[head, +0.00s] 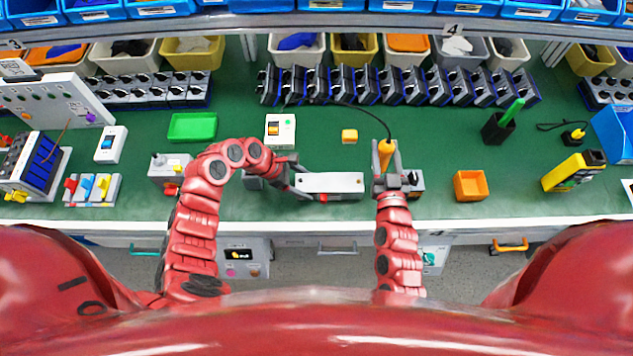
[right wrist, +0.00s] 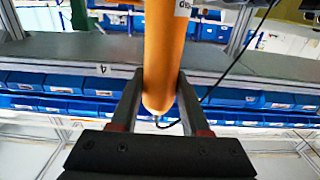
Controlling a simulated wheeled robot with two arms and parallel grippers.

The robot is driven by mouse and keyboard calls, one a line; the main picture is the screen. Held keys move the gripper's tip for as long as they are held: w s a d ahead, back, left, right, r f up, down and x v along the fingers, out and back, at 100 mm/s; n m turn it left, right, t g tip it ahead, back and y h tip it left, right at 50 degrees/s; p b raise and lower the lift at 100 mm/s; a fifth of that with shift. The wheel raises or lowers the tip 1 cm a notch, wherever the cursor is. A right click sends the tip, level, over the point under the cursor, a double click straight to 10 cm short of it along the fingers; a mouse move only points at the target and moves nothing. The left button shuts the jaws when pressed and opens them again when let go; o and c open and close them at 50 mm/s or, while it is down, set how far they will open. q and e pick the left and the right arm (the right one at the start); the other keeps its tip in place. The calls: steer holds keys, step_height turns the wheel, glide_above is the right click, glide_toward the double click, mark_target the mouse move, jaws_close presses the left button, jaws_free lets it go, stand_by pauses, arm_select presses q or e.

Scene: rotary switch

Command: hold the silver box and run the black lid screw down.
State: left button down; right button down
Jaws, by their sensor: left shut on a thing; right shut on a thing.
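The silver box (head: 335,183) is a long pale block near the front edge of the green bench, with small dark spots near its ends. My left gripper (head: 297,180) is at its left end and shut on it; the fingers are partly hidden. My right gripper (head: 386,180) is shut on an orange corded screwdriver (head: 386,152), to the right of the silver box. The right wrist view shows the orange body (right wrist: 163,55) between both fingers, with its rounded end just past them. The black lid screw cannot be made out, and the driver's tip is not visible.
A small grey and black device (head: 414,182) sits right beside my right gripper. A row of black switches (head: 400,86) lines the back.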

arm_select(q)
jaws_free()
